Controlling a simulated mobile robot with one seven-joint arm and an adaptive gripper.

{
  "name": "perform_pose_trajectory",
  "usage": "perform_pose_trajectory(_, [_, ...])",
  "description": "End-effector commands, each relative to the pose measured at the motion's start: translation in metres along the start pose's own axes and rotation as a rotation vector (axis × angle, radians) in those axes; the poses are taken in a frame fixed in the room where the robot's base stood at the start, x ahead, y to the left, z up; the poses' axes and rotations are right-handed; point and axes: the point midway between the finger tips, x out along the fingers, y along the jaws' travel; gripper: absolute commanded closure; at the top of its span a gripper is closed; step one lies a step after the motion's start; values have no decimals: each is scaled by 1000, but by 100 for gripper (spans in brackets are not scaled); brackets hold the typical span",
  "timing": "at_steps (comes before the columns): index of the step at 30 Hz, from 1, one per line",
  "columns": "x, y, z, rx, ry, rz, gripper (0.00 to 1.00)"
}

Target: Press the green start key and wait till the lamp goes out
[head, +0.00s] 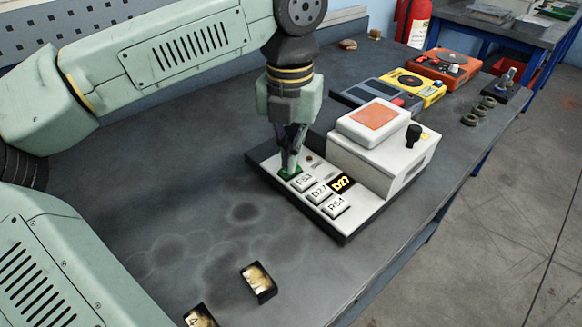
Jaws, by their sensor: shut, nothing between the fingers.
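The green start key (285,175) is at the far left end of a row of keys on a dark-based white bench device (378,163). My gripper (291,166) points down with its fingers shut and empty. Its tips are at the green key and cover part of it; they seem to touch it, but I cannot tell how far the key is pressed in. A small round brownish spot (310,160) beside the fingers may be the lamp; I see no clear glow on it. A small black display (342,183) shows "D27" in bright yellow.
White labelled keys (319,194) sit right of the green key. The device has an orange-topped block (375,116) and a black knob (413,135). Yellow (412,88) and orange (445,67) units stand behind. The bench's left middle is clear.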

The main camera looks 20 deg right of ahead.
Motion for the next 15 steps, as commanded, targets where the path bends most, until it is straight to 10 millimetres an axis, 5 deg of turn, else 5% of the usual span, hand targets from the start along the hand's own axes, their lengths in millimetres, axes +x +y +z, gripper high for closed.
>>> perform_pose_trajectory(15, [9, 0, 0, 0, 0, 0, 100])
